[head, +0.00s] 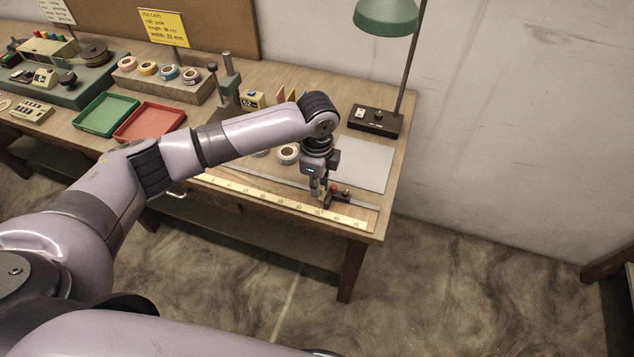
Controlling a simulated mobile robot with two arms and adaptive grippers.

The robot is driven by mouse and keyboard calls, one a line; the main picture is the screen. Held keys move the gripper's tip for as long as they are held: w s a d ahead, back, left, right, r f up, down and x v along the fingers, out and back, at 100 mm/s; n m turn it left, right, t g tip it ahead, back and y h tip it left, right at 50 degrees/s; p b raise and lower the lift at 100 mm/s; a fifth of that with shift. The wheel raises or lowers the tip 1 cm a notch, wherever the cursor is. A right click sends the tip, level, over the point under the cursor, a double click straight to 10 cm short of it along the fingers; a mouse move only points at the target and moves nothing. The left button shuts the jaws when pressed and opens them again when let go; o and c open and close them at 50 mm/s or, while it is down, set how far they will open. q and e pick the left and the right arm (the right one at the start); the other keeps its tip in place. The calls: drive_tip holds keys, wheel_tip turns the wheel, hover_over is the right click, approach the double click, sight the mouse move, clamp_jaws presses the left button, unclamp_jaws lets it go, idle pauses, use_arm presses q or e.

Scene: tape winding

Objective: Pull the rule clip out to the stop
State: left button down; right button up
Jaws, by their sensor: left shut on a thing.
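The rule (285,204) is a pale, marked strip along the front edge of the wooden table. My left gripper (317,193) points down over the right part of the rail, shut on the rule clip, which is mostly hidden by the fingers. A small dark block with a red knob (335,189) stands right beside the fingers; I cannot tell whether it is part of the clip or the stop. My right gripper is not in view.
Behind the gripper lies a grey mat (368,163), with a lamp base (375,121) beyond it. Tape rolls stand on a wooden block (165,84) at the back. A green tray (106,114) and a red tray (149,121) lie left of my arm. The table's right edge is close.

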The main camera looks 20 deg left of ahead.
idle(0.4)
use_arm(q)
drive_tip(key=shift+p, duration=0.55)
drive_tip(key=shift+f, duration=0.3)
drive_tip(key=shift+f, duration=0.3)
drive_tip(key=shift+f, duration=0.4)
idle(0.5)
drive_tip(key=shift+f, duration=0.35)
drive_tip(key=shift+s+f, duration=0.1)
drive_tip(key=shift+s, duration=0.1)
